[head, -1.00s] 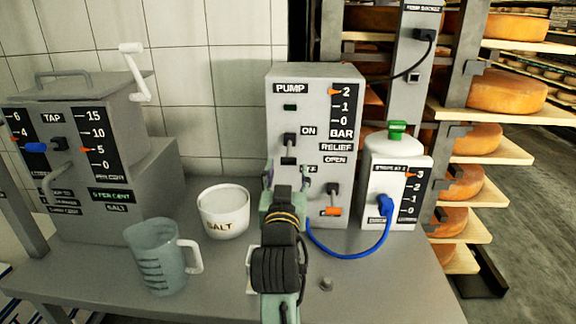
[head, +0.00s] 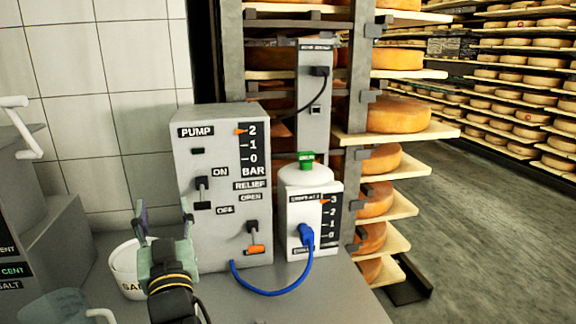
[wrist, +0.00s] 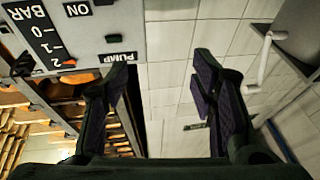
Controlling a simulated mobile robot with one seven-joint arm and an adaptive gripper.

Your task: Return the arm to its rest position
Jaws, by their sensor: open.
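My gripper (head: 164,222) is raised over the grey bench, in front of the left side of the pump box (head: 222,185) in the head view. Its two fingers stand apart with nothing between them. In the wrist view my gripper (wrist: 160,85) also shows open and empty, with white wall tiles behind and the pump box (wrist: 75,30) at the upper left, appearing upside down. The fingers look clear of the pump box, though the exact gap cannot be told.
A white salt tub (head: 128,275) and a measuring jug (head: 55,308) stand at the left. A white canister box (head: 312,225) with a blue hose (head: 270,291) stands right of the pump. Cheese shelves (head: 395,140) rise behind. The floor (head: 480,220) at the right is clear.

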